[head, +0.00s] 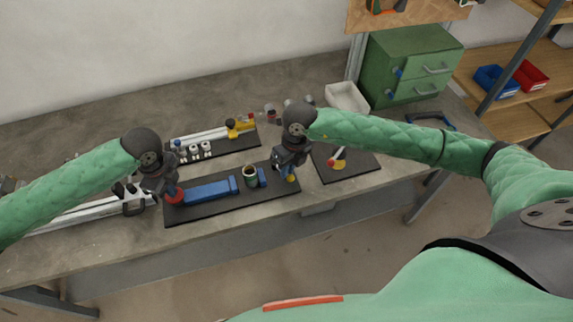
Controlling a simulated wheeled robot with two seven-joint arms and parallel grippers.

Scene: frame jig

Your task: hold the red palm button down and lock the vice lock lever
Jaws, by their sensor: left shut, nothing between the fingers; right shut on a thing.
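The red palm button (174,198) is at the left end of the middle black plate. My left gripper (170,188) is shut and empty, pointing down at the button's top; it appears to touch it, but how far the button is pressed I cannot tell. The blue vice (208,192) lies along the same plate. My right gripper (287,170) is at the plate's right end, shut on what looks like the vice lock lever, mostly hidden by the fingers. A small yellow part (292,179) shows beside its fingertips.
A dark green and white cup-like part (250,175) stands by the vice. A black plate behind holds a yellow clamp (238,128). A plate at right holds a red and yellow lever (338,162). A white bin (346,97) and green drawer cabinet (410,60) stand at the back right.

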